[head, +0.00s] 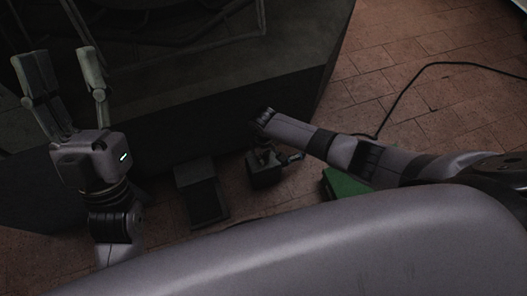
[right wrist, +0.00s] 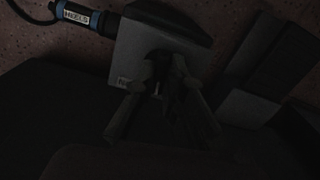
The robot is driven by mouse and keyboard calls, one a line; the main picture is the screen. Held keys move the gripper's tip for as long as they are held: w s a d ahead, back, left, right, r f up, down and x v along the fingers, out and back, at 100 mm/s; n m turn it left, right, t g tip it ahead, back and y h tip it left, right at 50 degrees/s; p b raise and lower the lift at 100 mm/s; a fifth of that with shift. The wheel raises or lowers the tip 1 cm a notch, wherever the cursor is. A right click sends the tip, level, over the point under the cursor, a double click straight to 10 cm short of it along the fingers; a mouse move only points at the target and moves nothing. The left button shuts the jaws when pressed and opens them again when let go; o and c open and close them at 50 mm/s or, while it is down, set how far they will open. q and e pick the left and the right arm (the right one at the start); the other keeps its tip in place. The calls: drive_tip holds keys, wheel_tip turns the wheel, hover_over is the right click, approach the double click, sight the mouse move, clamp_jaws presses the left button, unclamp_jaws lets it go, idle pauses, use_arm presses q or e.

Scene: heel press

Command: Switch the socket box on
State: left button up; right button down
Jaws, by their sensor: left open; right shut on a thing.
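The socket box (head: 265,176) is a small dark box low down by the dark bench, below the end of my right arm in the head view. In the right wrist view the socket box (right wrist: 133,52) shows a grey face, and a blue plug (right wrist: 82,17) with a white label reading "HEELS" joins its left side. My right gripper (right wrist: 167,72) has its fingers at this face, shut on a small dark part that looks like the switch. The fingers hide most of that part, so its position cannot be told. My left gripper (head: 66,75) is open and empty, raised at the left.
A dark block (head: 202,192) stands left of the socket box. A green box (head: 343,184) is on the brick floor, partly behind my right arm. A black cable (head: 402,95) runs over the floor at right. The large dark bench (head: 200,120) fills the upper left.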

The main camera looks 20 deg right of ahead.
drive_tip(key=shift+r+m+p, duration=0.1)
drive_tip(key=shift+m+p, duration=0.75)
drive_tip(key=shift+m, duration=0.05)
use_arm(q)
drive_tip(key=w+f+g+y+p, duration=0.1)
drive_tip(key=w+f+g+y, duration=0.2)
drive_tip(key=w+f+g, duration=0.6)
use_arm(e)
drive_tip(key=shift+m, duration=0.8)
drive_tip(key=shift+m+p, duration=0.8)
drive_tip(key=shift+m, duration=0.1)
drive_tip(key=m+p, duration=0.1)
drive_tip(key=m, duration=0.1)
drive_tip(key=shift+m, duration=0.4)
use_arm(q)
drive_tip(key=s+a+f+g+y, duration=0.1)
drive_tip(key=s+f+g, duration=0.1)
drive_tip(key=f, duration=0.5)
drive_tip(key=s+a+f+g+y, duration=0.1)
drive_tip(key=s+f+g, duration=0.2)
drive_tip(key=f, duration=0.4)
drive_tip(key=shift+a+f+n+g+y, duration=0.15)
drive_tip(key=shift+f+n+g+y, duration=0.15)
drive_tip(key=shift+g, duration=0.6)
use_arm(e)
drive_tip(key=shift+m, duration=0.3)
